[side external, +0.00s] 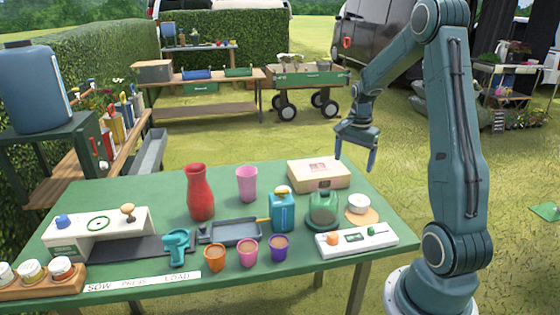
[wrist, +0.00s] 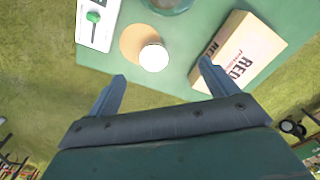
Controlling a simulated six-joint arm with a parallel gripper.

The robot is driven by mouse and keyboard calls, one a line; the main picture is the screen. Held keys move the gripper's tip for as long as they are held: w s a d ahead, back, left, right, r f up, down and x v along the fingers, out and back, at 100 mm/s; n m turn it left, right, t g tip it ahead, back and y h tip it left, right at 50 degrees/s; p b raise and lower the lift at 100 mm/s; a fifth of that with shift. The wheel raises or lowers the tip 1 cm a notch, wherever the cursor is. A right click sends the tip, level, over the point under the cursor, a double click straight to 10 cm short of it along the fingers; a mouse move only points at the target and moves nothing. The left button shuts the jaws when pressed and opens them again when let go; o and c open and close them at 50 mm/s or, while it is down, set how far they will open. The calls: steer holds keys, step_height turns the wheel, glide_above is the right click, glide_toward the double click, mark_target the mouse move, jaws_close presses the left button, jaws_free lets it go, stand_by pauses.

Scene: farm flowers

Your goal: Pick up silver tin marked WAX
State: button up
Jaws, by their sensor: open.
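A small round tin with a pale top (side external: 358,203) stands near the right edge of the green table, at a round tan mat (side external: 366,216). No WAX lettering is legible on it. In the wrist view the tin (wrist: 153,57) shows just beyond the fingertips, between them from left to right, with the mat (wrist: 130,42) showing beside it. My gripper (side external: 356,160) is open and empty, above the table's back right part. Its two fingers also show in the wrist view (wrist: 162,72), apart with nothing between them.
A cardboard box (side external: 319,174) sits behind the tin, close to my gripper. A green glass dome (side external: 323,208) stands left of the tin. A white panel with knobs (side external: 356,241) lies in front. The blue can (side external: 283,212) and several pots are farther left.

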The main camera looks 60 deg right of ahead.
mark_target(358, 200)
steer(key=s+d+f+m, duration=0.2)
steer(key=d+f, duration=0.2)
steer(key=shift+s+f, duration=0.15)
steer(key=shift+f, duration=0.05)
steer(key=shift+d, duration=0.1)
steer(key=shift+f, duration=4.3)
steer(key=shift+f, duration=2.55)
steer(key=shift+c, duration=0.3)
steer(key=c, duration=0.9)
